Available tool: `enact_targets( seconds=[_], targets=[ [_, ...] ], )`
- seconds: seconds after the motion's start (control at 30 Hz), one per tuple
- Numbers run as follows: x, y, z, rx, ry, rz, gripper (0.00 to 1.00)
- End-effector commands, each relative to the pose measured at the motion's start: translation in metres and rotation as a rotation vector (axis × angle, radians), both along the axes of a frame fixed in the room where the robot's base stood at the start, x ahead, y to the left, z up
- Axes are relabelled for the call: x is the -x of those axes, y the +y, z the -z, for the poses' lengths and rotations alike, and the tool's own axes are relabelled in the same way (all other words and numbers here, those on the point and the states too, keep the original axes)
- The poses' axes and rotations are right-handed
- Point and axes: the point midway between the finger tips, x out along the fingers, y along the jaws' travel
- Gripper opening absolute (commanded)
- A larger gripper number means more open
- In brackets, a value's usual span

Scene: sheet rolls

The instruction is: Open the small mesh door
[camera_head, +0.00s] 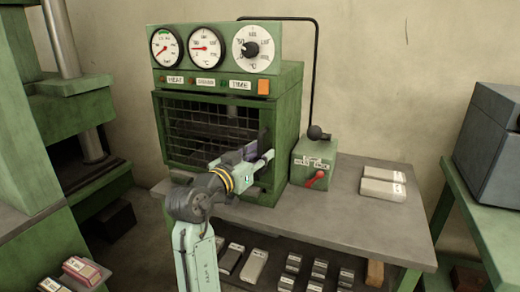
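The small mesh door (190,120) is a dark wire grid across the front of a green oven-like cabinet (285,120) on the grey table. The grid spans the opening, and I cannot tell whether it stands slightly ajar. My gripper (268,157) is in front of the door's lower right part, close to its right edge. My arm and gripper hide the lower right of the door and any handle there. The fingertips are small and partly hidden, so I cannot tell whether they are open or touch the door.
Two pale blocks (383,183) lie farther right on the table (350,215). Several labelled blocks lie on the shelf below. Green machinery (70,110) is at left; a grey box (490,145) is at right.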

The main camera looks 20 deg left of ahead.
Motion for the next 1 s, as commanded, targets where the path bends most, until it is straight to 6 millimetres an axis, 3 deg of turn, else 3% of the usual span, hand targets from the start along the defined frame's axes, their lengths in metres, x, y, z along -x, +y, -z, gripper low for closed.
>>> enact_targets(
  seconds=[0.37,0.8,1.0],
  targets=[
    [-0.0058,-0.0018,0.0002,-0.001,0.0,0.0,0.31],
    [-0.0055,-0.0016,0.0,-0.001,-0.001,0.0,0.01],
    [-0.0055,-0.0016,0.0,-0.001,-0.001,0.0,0.0]
  ],
)
